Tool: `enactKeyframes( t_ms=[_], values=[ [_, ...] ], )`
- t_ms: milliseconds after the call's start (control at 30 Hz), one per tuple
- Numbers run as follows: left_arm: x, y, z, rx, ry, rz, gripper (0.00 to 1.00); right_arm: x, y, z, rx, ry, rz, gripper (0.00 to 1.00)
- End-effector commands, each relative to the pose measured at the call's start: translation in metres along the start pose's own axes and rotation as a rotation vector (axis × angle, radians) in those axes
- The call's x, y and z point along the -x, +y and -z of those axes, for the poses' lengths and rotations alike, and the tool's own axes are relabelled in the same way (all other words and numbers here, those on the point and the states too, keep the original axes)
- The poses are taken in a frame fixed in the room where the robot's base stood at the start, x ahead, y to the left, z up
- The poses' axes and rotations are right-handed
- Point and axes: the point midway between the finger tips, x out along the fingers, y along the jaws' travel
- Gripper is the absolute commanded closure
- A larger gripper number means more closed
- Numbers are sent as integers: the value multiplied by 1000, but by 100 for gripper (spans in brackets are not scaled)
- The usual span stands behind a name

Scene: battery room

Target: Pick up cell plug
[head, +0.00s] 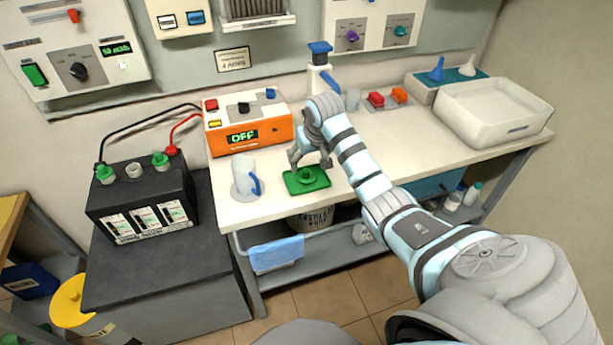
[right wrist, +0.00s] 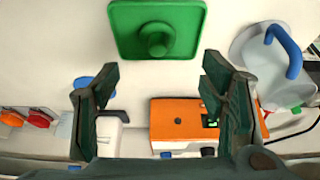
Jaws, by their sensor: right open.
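A green cell plug (head: 306,174) stands in a small green tray (head: 292,186) at the front of the white bench. In the right wrist view the plug (right wrist: 157,41) and tray (right wrist: 124,18) are ahead of the fingertips. My right gripper (head: 309,160) is open and empty just behind and above the tray, apart from the plug. Its two spread fingers (right wrist: 160,85) show in the wrist view. The black battery (head: 140,200) at left has two green plugs on top and a whitish opening (head: 133,170) between them. My left gripper is not in view.
An orange charger (head: 248,128) reading OFF stands behind the tray, with black and red leads to the battery. A clear jug (head: 243,176) with a blue handle is left of the tray. A white basin (head: 493,111) is at the right. The bench between is mostly clear.

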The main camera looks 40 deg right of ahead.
Motion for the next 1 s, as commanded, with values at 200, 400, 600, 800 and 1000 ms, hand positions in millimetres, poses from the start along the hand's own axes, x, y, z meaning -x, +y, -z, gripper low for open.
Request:
enactKeyframes(
  t_ms=[200, 400, 600, 800, 1000],
  values=[
    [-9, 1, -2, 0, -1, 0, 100, -39, 0, -1, 0, -1, 0, 35],
    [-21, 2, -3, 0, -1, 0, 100, -78, 3, 0, 0, 0, 1, 35],
    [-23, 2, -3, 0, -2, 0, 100, -88, 4, 1, 2, 3, -1, 35],
    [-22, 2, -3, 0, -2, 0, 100, -87, 4, 1, 2, 3, -1, 52],
    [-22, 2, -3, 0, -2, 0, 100, -87, 4, 1, 2, 3, -1, 72]
  ],
)
